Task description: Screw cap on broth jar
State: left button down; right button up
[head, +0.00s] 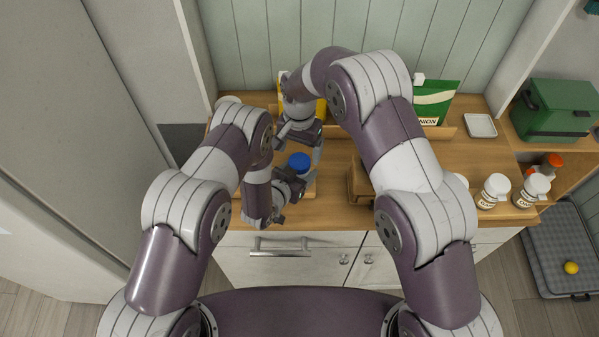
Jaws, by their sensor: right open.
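A blue cap (299,162) shows near the front edge of the wooden counter, between my two grippers. The broth jar is not clearly visible; what is under the cap is hidden by my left gripper. My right gripper (301,149) reaches down from above, right at the far side of the cap, and is open. I cannot tell whether its fingers touch the cap. My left gripper (291,187) is low, just in front of the cap. Its fingertips are too small and covered to tell whether they are shut on the jar.
A wooden box (359,184) stands right of the grippers. White bottles (493,191), a green bag (436,101), a white dish (480,125) and a green case (553,110) are farther right. A yellow package (285,108) is behind my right wrist.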

notch_tip(320, 180, up, 8)
dwell(0.4)
pick_arm(q)
jog(key=shift+c, duration=0.4)
grip_release()
jog(key=shift+s+a, duration=0.25)
jog(key=shift+s, duration=0.1)
pick_arm(e)
notch_tip(320, 180, down, 4)
jog(key=b, duration=0.3)
jog(key=shift+r, duration=0.25)
pick_arm(q)
jog(key=v, duration=1.2)
jog(key=shift+b, duration=0.3)
